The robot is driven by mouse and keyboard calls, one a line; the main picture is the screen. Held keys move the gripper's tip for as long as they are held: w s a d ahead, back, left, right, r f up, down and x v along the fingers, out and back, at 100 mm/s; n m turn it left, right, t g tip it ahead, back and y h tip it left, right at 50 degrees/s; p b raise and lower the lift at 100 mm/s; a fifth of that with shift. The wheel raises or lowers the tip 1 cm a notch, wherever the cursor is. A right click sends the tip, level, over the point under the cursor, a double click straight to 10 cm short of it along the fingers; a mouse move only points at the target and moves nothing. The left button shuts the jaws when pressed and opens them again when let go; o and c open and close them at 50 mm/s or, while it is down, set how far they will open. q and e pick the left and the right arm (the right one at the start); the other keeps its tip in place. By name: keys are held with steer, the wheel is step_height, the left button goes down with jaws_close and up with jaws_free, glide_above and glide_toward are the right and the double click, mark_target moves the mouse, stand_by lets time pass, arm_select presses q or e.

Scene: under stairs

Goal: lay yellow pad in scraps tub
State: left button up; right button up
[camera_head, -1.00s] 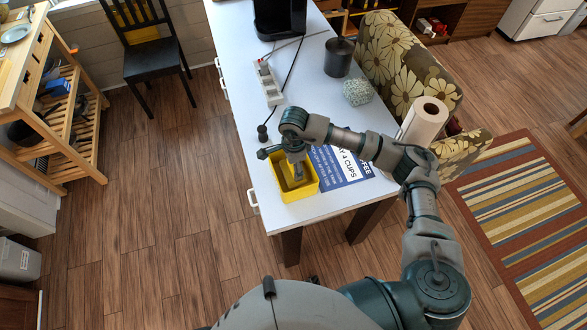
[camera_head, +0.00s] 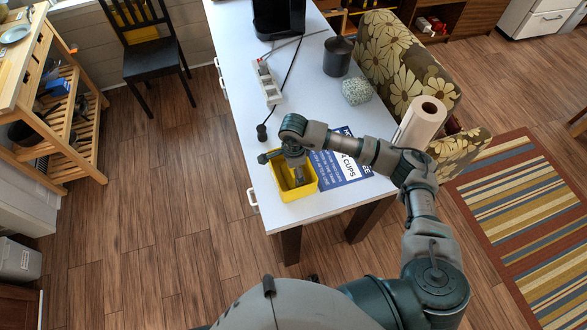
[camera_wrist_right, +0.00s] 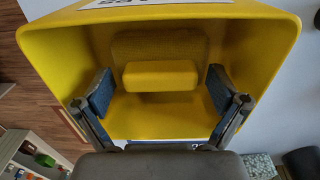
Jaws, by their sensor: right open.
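The yellow scraps tub (camera_head: 303,191) stands on the white table's near end. In the right wrist view its yellow wall (camera_wrist_right: 270,50) frames the picture, with part of a printed label at the top edge. The yellow pad (camera_wrist_right: 160,76) is inside the tub, between my right fingertips but apart from both. A duller yellow, rounded surface shows just behind its bright face; I cannot tell if it is the same piece. My right gripper (camera_wrist_right: 160,90) is open and reaches down into the tub; it also shows in the head view (camera_head: 299,176). My left gripper is not in view.
A blue printed sheet (camera_head: 345,165) lies right of the tub under my arm. A paper roll (camera_head: 420,122), a speckled block (camera_head: 356,91), a dark canister (camera_head: 338,57) and a power strip (camera_head: 268,83) are on the table (camera_head: 300,110). A flowered armchair (camera_head: 405,65) stands to the right.

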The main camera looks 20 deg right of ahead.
step_height(320, 180, up, 12)
steer(key=b, duration=0.1)
stand_by(0.7)
